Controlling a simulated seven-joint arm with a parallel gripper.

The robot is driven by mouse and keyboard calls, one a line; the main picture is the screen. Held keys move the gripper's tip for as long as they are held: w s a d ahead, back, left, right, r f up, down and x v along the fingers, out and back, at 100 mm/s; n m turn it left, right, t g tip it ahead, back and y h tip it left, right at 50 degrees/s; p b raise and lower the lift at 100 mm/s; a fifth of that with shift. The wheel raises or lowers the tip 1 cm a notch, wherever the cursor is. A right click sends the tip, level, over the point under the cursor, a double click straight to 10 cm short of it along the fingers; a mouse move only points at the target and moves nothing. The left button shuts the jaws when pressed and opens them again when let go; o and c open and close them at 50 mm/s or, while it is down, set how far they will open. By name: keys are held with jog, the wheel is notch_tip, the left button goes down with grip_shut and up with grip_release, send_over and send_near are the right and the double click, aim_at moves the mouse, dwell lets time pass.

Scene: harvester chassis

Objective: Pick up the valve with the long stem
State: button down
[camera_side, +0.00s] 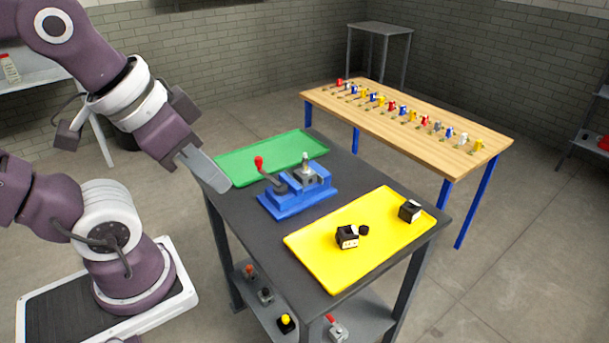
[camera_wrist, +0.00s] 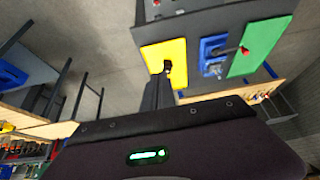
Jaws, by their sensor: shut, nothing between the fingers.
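The yellow tray (camera_side: 318,270) on the dark table holds two small black blocks with white faces. The nearer black block (camera_side: 347,237) has a short round black part (camera_side: 363,229) beside it; I cannot tell if they are joined. The other black block (camera_side: 410,211) sits near the tray's right corner. I cannot tell which piece, if any, is the valve with the long stem. My gripper (camera_side: 222,187) is shut and empty, above the table's left edge near the green tray. It also shows in the wrist view (camera_wrist: 160,78), its tips overlapping the yellow tray (camera_wrist: 178,52).
A blue fixture (camera_side: 300,199) with a red-knobbed lever (camera_side: 260,163) and a grey part stands mid-table. A green tray (camera_side: 265,158) lies behind it, its visible surface bare. Several coloured parts stand on a wooden table (camera_side: 430,140). A lower shelf (camera_side: 365,325) holds several knobbed parts.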

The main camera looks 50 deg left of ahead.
jog(key=c, duration=1.3)
grip_release()
